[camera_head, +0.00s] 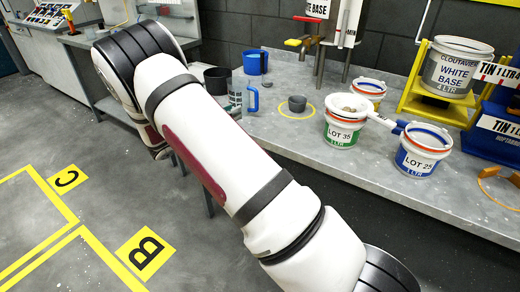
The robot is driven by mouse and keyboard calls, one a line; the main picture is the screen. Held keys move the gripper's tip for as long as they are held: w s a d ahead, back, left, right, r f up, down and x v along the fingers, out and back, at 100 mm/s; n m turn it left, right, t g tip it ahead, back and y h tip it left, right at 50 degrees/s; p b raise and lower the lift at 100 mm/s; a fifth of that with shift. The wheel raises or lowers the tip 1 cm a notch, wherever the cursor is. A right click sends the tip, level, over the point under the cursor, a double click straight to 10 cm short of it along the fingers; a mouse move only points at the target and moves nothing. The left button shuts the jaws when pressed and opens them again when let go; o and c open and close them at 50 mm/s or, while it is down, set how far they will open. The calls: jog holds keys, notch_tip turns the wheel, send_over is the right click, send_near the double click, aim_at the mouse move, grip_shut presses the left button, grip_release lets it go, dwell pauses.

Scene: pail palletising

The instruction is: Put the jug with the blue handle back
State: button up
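The jug with the blue handle (236,97) is a clear, greyish vessel standing upright on the grey bench (330,165). Its handle points right, and my arm passes close in front of it on the left. My arm crosses the picture from the lower right to the upper left, then bends down behind itself. My gripper is not visible; the end of the arm is hidden or out of the picture.
A dark cup (216,79) and a blue mug (255,61) stand behind the jug. Pails marked LOT 35 (342,128) and LOT 25 (422,155) stand right, with a strainer (350,105) over LOT 35.

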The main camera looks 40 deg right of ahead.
jog(key=s+r+m+g+y, duration=0.35)
jog(key=s+r+m, duration=0.25)
jog(key=s, duration=0.5)
jog(key=s+r+m+g+y, duration=0.2)
jog(key=s+r+m+y, duration=0.3)
jog(key=s, duration=0.5)
jog(key=s+a+m+t+y, duration=0.2)
jog(key=s+a+m+y, duration=0.2)
jog(key=s+a, duration=0.4)
jog(key=s+a+r+m+t+y, duration=0.1)
jog(key=s+a+m+y, duration=0.3)
jog(key=s+a, duration=0.5)
jog(key=s+t+y, duration=0.1)
jog(key=s, duration=0.6)
jog(key=shift+a+m, duration=0.2)
jog(key=shift+m, duration=0.1)
notch_tip(320, 180, up, 16)
jog(key=t+p, duration=0.3)
jog(key=p, duration=1)
jog(key=shift+f+p, duration=0.25)
jog(key=shift+p, duration=0.15)
